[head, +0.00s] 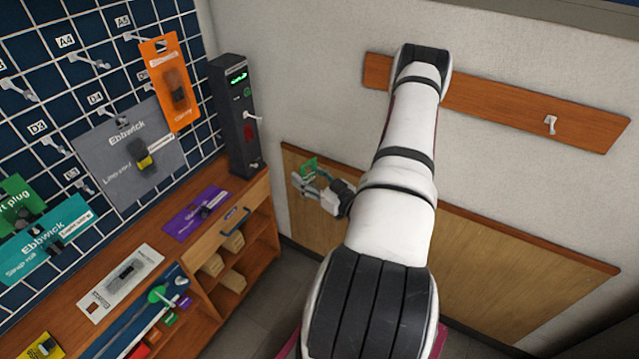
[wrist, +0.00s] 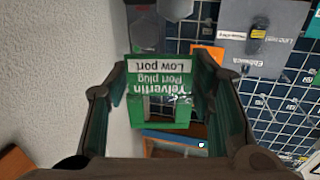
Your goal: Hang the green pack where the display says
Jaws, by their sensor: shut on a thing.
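A green pack (wrist: 160,112) is between the two fingers of my gripper (wrist: 164,75) in the wrist view. In the head view my gripper (head: 317,187) holds the small green pack (head: 309,166) in the air in front of the wooden wall panel, clear of the pegboard. A dark upright unit (head: 233,125) bears a lit green display (head: 238,77), too small to read. The dark blue pegboard (head: 110,20) has white hooks with labels such as A4, A5, D3 and D4.
Orange (head: 163,70), grey (head: 105,160) and teal (head: 30,250) packs hang on the pegboard, with another green pack (head: 14,195) at left. A purple pack (head: 187,220) and a white pack (head: 105,300) lie on the wooden bench. A wall rail (head: 490,105) carries a white hook.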

